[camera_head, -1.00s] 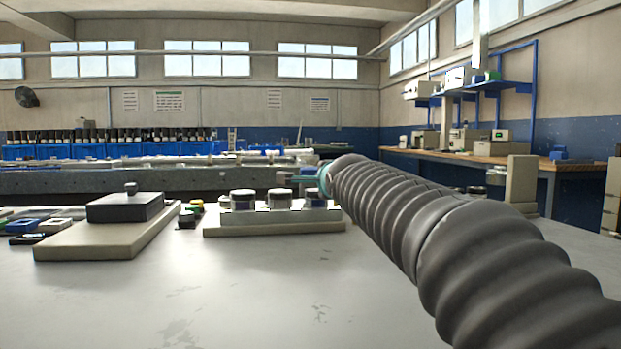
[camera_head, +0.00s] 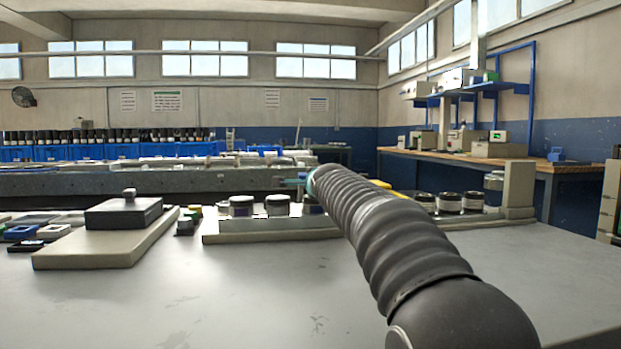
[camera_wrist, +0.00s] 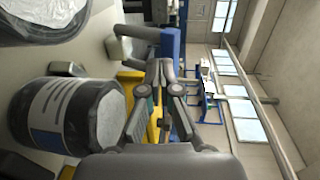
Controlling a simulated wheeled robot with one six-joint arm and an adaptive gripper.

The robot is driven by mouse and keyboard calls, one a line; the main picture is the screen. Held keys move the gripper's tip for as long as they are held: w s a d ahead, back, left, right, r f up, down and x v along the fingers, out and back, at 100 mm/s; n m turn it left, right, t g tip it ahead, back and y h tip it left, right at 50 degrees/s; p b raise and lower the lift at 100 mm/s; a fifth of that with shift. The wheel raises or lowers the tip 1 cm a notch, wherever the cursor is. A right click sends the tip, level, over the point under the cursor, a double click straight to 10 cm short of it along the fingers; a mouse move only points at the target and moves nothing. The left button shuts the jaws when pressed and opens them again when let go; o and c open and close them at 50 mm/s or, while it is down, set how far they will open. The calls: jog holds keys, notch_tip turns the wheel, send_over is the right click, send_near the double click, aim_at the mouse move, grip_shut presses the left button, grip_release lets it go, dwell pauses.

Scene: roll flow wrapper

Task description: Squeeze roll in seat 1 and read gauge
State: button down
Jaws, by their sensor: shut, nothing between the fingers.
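Several short rolls with dark bands and pale tops stand in a pale low rack (camera_head: 270,229) at centre; the left one (camera_head: 241,206) and middle one (camera_head: 277,205) are clear, and my arm partly covers another. My gripper (camera_head: 290,182) is just above and behind them, small in the head view. In the wrist view my gripper (camera_wrist: 160,95) is shut and empty. A roll with a white and blue label (camera_wrist: 62,117) is beside it on the left, apart from the fingers. Another roll (camera_wrist: 42,18) is cut off at top left. I cannot tell which seat is seat 1.
More rolls (camera_head: 449,203) stand right of my arm, near a beige upright block (camera_head: 518,190). A dark block with a knob (camera_head: 124,212) sits on a beige plate at left. A small green display (camera_head: 497,136) on the back bench is too small to read.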

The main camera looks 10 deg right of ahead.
jog(key=shift+w+r, duration=0.15)
jog(key=shift+w, duration=0.75)
jog(key=shift+r+p, duration=0.1)
jog(key=shift+p, duration=0.25)
